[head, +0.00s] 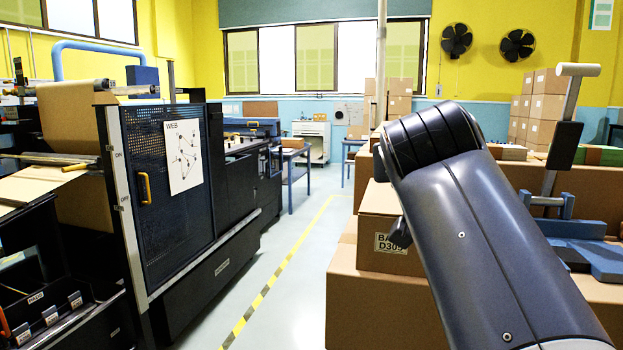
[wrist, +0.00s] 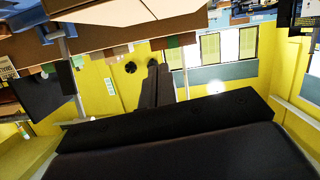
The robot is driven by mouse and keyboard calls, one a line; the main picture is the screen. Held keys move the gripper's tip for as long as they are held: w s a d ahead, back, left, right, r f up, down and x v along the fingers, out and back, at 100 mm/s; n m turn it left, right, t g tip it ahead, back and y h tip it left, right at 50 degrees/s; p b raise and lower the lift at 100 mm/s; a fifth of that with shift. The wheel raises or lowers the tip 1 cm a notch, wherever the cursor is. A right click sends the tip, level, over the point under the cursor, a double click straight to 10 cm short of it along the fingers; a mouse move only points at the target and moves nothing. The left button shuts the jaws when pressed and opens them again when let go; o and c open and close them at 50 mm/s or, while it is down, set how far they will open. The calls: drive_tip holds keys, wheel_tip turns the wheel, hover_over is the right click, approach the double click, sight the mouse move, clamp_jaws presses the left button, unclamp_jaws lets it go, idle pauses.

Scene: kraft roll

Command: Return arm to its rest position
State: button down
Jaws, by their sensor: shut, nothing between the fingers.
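My arm rises from the lower right of the head view and bends at a dark ribbed joint in front of stacked cartons. In the wrist view, which is upside down, my gripper (wrist: 158,68) shows as two dark fingers close together above a wide black body. The fingers are shut, with nothing seen between them. They point into open room, towards the yellow wall and windows. In the head view I cannot make out the fingers.
Brown cartons (head: 378,283) stand close behind and left of my arm. A blue clamp-like fixture (head: 590,245) with a grey post is at right. The dark machine (head: 165,190) with a paper roll (head: 72,125) stands at left. The aisle floor (head: 290,250) is clear.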

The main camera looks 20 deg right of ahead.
drive_tip(key=shift+w, duration=0.1)
drive_tip(key=x, duration=0.8)
drive_tip(key=shift+a+p, duration=0.1)
drive_tip(key=shift+p, duration=0.25)
drive_tip(key=f+b, duration=0.1)
drive_tip(key=w+d+f+b, duration=0.1)
drive_tip(key=f, duration=0.1)
drive_tip(key=shift+w+d, duration=0.1)
drive_tip(key=shift+w, duration=0.25)
drive_tip(key=shift+f+b, duration=0.65)
drive_tip(key=shift+f, duration=0.1)
drive_tip(key=shift+r, duration=0.1)
